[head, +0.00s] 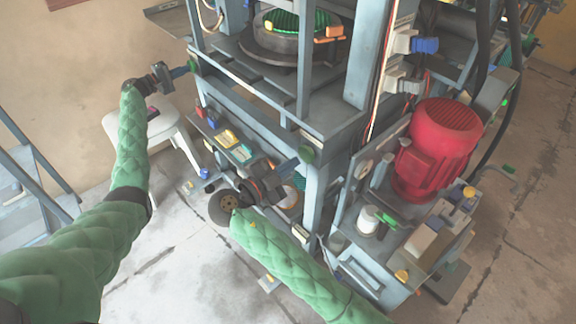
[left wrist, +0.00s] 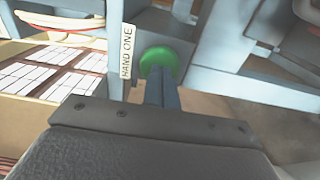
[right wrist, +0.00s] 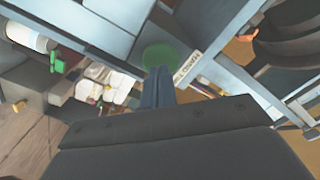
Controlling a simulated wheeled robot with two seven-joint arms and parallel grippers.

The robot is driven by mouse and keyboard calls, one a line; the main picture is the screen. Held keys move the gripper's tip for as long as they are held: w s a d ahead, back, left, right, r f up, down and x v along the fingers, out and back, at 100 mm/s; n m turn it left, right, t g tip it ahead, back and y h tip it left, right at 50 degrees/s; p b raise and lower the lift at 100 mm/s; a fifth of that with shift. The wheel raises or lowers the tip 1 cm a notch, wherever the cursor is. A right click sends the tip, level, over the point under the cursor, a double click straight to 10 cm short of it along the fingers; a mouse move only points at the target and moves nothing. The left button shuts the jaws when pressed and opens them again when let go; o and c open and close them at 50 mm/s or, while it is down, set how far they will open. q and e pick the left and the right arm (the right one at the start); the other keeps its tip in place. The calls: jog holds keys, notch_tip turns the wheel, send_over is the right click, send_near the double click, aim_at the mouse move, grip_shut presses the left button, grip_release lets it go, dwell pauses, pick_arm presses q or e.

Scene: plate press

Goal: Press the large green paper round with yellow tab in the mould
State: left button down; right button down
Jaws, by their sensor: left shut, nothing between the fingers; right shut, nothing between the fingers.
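A green ribbed round (head: 288,20) lies in the grey round mould (head: 272,43) inside the press. An orange-yellow tab (head: 328,34) shows at the mould's right side. My left gripper (head: 184,71) is shut and empty, its tips at a green button (head: 193,65) on the press's left post. That button (left wrist: 160,62) is beside a "HAND ONE" label in the left wrist view. My right gripper (head: 293,163) is shut and empty, its tips at a second green button (head: 307,154) on the front corner. It also shows in the right wrist view (right wrist: 160,55). Whether either button is pushed in, I cannot tell.
A white stool (head: 170,135) stands behind my left arm. A shelf with small coloured items (head: 230,140) sits low on the press front.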

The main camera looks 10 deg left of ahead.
jog(key=shift+x, duration=1.15)
jog(key=shift+s+a, duration=0.15)
dwell(0.4)
pick_arm(q)
jog(key=shift+w+d, duration=0.1)
